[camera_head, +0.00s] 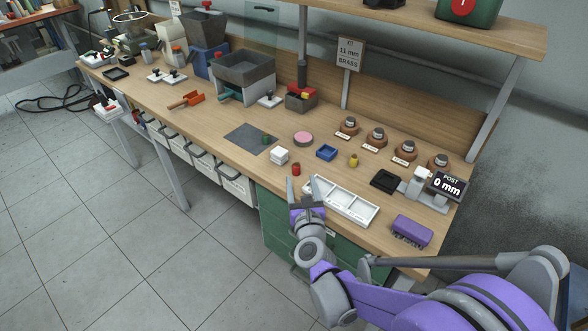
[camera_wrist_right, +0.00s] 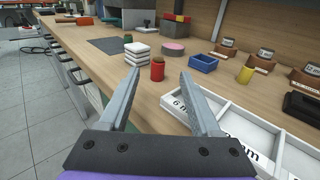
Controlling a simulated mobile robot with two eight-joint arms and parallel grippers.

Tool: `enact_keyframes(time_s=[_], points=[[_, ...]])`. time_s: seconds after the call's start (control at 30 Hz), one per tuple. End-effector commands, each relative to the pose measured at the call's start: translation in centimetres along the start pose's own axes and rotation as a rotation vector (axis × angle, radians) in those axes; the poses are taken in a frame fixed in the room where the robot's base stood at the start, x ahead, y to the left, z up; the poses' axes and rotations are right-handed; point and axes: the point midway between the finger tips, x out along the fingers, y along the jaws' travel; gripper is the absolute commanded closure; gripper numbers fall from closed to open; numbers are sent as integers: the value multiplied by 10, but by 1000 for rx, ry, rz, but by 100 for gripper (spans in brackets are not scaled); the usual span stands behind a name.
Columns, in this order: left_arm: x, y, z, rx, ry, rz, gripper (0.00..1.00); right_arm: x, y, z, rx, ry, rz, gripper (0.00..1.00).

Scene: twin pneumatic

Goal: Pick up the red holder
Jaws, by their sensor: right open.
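The red holder (camera_head: 296,169) is a small upright red cylinder with a dark top, standing on the wooden bench near its front edge. It also shows in the right wrist view (camera_wrist_right: 157,70), where it appears between my two fingertips and beyond them. My right gripper (camera_head: 306,188) is open and empty at the front edge of the bench, with its fingers pointing toward the holder. I see no contact between the fingers and the holder. My left gripper is not in view.
A white stack (camera_head: 279,155) stands just left of the holder. A white compartment tray (camera_head: 342,200) lies close on the right. A blue box (camera_head: 326,152), a yellow cylinder (camera_head: 353,160) and a pink disc (camera_head: 303,138) stand behind. A green cylinder (camera_head: 265,139) stands at a dark mat (camera_head: 245,137).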

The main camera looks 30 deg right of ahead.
Motion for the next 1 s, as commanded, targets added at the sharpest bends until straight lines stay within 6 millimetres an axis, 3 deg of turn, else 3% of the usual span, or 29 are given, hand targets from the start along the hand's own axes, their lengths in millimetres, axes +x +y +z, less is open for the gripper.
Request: enact_keyframes(time_s=[0.17, 0.43, 0.73, 1.0], points=[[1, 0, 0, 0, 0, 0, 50, 14, 0, 0, -1, 0, 0, 36], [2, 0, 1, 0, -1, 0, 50, 52, 1, 2, -2, 0, 1, 36], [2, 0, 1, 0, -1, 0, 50, 58, 2, 2, -3, 0, 2, 36], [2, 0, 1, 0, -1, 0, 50, 58, 2, 2, -3, 0, 2, 83]])
